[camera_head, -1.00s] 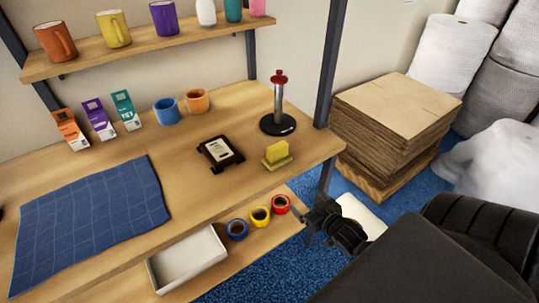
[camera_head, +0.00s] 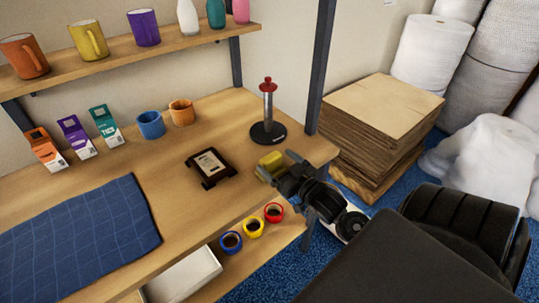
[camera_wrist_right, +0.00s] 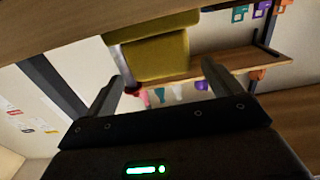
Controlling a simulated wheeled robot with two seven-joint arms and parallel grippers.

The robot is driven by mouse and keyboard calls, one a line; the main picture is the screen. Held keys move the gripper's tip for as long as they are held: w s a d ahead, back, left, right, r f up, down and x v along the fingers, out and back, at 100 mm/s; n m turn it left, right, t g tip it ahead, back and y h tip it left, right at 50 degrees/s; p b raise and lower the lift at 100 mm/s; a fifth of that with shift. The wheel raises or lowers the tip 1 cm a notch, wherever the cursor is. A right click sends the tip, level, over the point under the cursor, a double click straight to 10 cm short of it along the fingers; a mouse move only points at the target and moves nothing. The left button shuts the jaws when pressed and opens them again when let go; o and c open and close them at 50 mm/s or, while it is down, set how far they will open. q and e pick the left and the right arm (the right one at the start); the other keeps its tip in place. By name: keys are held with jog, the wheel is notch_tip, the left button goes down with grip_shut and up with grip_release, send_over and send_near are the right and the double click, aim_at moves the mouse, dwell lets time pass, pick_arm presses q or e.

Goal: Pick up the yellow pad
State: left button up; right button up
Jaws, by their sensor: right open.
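The yellow pad (camera_head: 271,160) is near the right front corner of the wooden table, partly hidden by my right gripper (camera_head: 278,166). The gripper is open, its two fingers pointing at the pad from the right front. In the right wrist view, the yellow pad (camera_wrist_right: 157,57) shows beyond and between the two spread fingertips (camera_wrist_right: 165,85). I see no grip on it, and I cannot tell the exact gap. My left gripper is not in view.
A black stand with a card (camera_head: 212,166) lies left of the pad. A red-topped post on a black base (camera_head: 268,118) stands behind it. Tape rolls (camera_head: 253,228) sit on the lower shelf. A table leg (camera_head: 320,70) rises at the right; stacked cardboard (camera_head: 375,125) stands beyond.

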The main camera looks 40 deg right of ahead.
aim_at(268, 155)
jog(key=shift+w+r, duration=0.1)
jog(key=shift+w, duration=0.05)
jog(key=w, duration=0.2)
jog(key=w+p, duration=0.1)
jog(key=w, duration=0.2)
jog(key=shift+a+f, duration=0.1)
jog(key=shift+f, duration=0.1)
jog(key=c, duration=1.1)
